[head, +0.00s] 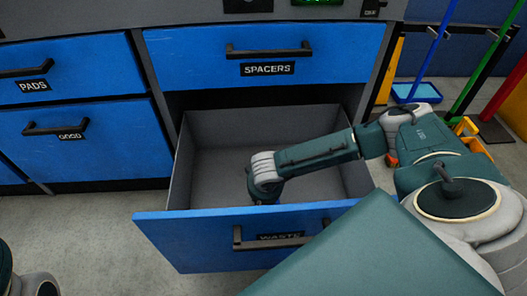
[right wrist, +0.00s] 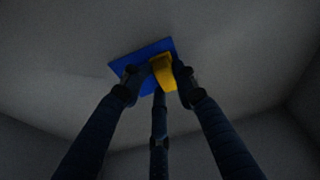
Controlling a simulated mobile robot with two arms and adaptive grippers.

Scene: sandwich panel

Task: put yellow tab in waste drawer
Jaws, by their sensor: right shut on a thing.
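The waste drawer (head: 215,235) is pulled open, with a blue front and a grey inside. My right arm reaches over its right side, and the hand points down into the drawer. In the right wrist view my right gripper (right wrist: 158,82) is shut on the yellow tab (right wrist: 165,72), with fingers around it. A flat blue square piece (right wrist: 122,66) shows just behind the tab; I cannot tell whether it touches the tab. The tab and the fingertips are hidden in the head view. My left gripper is out of view.
The closed spacers drawer (head: 190,62) is above the open drawer. The closed pads drawer (head: 85,70) and good drawer (head: 100,160) are at left. A blue dustpan (head: 412,92) and colored poles stand at the right.

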